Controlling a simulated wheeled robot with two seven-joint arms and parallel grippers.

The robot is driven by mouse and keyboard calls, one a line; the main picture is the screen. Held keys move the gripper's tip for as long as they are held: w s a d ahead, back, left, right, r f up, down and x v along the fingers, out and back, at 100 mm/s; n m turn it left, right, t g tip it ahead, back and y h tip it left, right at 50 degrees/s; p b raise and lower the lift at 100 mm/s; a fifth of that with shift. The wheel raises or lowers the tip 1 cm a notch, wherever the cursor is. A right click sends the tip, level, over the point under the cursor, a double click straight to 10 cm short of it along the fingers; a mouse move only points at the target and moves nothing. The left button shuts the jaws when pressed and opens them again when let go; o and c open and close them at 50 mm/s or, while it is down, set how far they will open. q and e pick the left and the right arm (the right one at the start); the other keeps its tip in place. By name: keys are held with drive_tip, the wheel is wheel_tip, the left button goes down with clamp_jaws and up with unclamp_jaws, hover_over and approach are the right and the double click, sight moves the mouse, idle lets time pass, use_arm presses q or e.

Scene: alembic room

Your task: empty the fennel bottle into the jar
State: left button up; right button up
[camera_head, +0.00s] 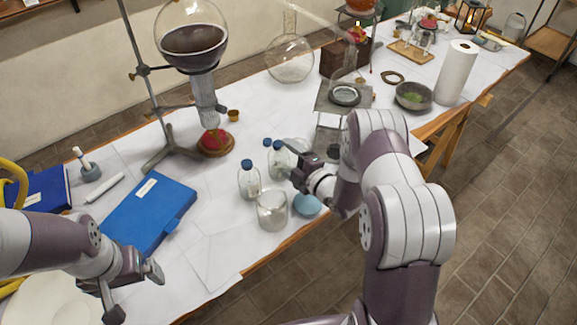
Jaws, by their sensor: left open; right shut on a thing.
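A clear glass jar (272,212) stands upright near the table's front edge. A clear bottle with a blue cap (249,180) stands just behind it to the left. My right gripper (283,163) is shut on a second clear, blue-capped bottle (276,158), behind the jar. That bottle looks upright; I cannot tell whether it touches the table. The labels are too small to read, so I cannot tell which bottle is fennel. My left gripper (135,292) is open and empty at the table's near left, in front of the blue folder.
A blue folder (150,212) lies at left. A stand holds a large flask of dark liquid (194,45) behind the bottles. A blue round object (307,204) is beside the jar. A metal stand (344,97) is behind my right arm. White table surface is free left of the jar.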

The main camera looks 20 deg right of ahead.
drive_tip(key=shift+w+r+p, duration=0.1)
drive_tip(key=shift+p, duration=0.2)
drive_tip(key=shift+d+r+n+t+b, duration=0.15)
drive_tip(key=shift+r+n+t+b, duration=0.25)
drive_tip(key=shift+n, duration=0.3)
idle(0.8)
drive_tip(key=shift+s+a+r+n+t+b, duration=0.1)
drive_tip(key=shift+r+n+t+b, duration=0.3)
drive_tip(key=shift+n+b, duration=0.45)
drive_tip(key=shift+s+a+r+n+t+b, duration=0.1)
drive_tip(key=shift+r+n+t+b, duration=0.1)
drive_tip(key=shift+r+n+b, duration=0.5)
idle(4.6)
